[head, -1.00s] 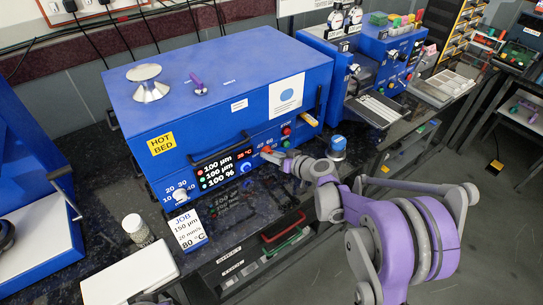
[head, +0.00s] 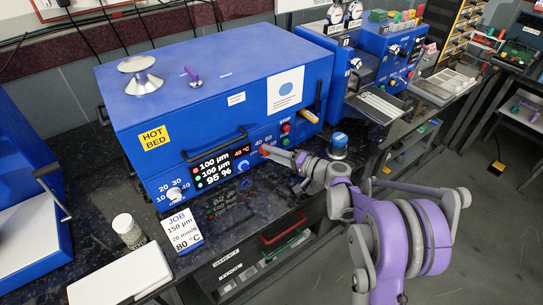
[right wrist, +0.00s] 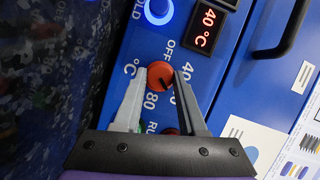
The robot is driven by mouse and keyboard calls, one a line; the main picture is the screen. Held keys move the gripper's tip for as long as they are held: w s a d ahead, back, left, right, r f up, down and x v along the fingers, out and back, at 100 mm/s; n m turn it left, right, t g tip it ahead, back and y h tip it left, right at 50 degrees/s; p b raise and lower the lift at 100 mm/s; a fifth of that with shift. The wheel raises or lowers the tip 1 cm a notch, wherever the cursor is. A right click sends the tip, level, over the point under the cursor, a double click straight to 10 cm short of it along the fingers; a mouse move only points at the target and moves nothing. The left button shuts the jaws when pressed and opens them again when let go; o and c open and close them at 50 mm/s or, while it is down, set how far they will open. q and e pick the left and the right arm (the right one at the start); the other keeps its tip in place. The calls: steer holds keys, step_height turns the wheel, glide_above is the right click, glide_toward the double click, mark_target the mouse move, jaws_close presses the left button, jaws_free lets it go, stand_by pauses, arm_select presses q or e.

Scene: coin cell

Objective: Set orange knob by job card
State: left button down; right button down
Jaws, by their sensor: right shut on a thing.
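The orange knob (right wrist: 160,74) sits on the blue front panel, with labels OFF, 40 and 80 around it in the right wrist view. Its dark mark points to the lower right there. The knob also shows in the head view (head: 265,149). My right gripper (right wrist: 160,82) has its fingers on both sides of the knob and is shut on it. It also shows in the head view (head: 276,153). The job card (head: 182,229) reads 150 µm, 20 mm/s and 80 °C. The red temperature readout (right wrist: 208,27) shows 40 °C. My left gripper is not in view.
The blue hot-bed machine (head: 225,90) has a front handle (head: 215,143). Beside the knob are a glowing blue button (right wrist: 158,10) and a red STOP button (head: 285,127). A white knob (head: 174,195) is at the panel's left. A blue-topped jar (head: 338,145) stands near my right arm.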

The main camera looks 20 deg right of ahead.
steer(key=m, duration=0.1)
steer(key=m+t+b, duration=0.1)
steer(key=m+y+b, duration=0.1)
steer(key=m, duration=0.1)
steer(key=shift+f, duration=0.3)
steer(key=shift+m+t+y+b, duration=0.4)
steer(key=shift+m+t+b, duration=0.45)
steer(key=shift+m, duration=1.25)
steer(key=shift+c, duration=2.3)
jaws_free()
steer(key=shift+r, duration=0.1)
